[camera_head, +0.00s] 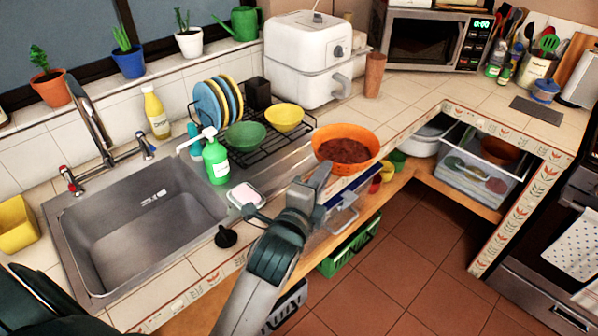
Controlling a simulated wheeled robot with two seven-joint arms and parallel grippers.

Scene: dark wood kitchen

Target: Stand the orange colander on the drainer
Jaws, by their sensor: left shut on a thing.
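The orange colander (326,143) is in the head view, right of the sink and close to the counter's front edge. It looks roughly upright, with its open top up and a darker inside. My left gripper (322,176) is shut on the near side of its rim; the fingertips are partly hidden. The drainer (272,152) is a black wire rack on the counter behind and left of the colander. It holds several blue and yellow plates (207,106), a green bowl (245,136) and a yellow bowl (284,118). My right gripper is not in view.
A green-and-white soap bottle (216,162) stands between the sink (140,235) and the drainer. A white appliance (305,50) stands behind the drainer, with a brown cup (374,75) to its right. The drainer's front right part looks bare.

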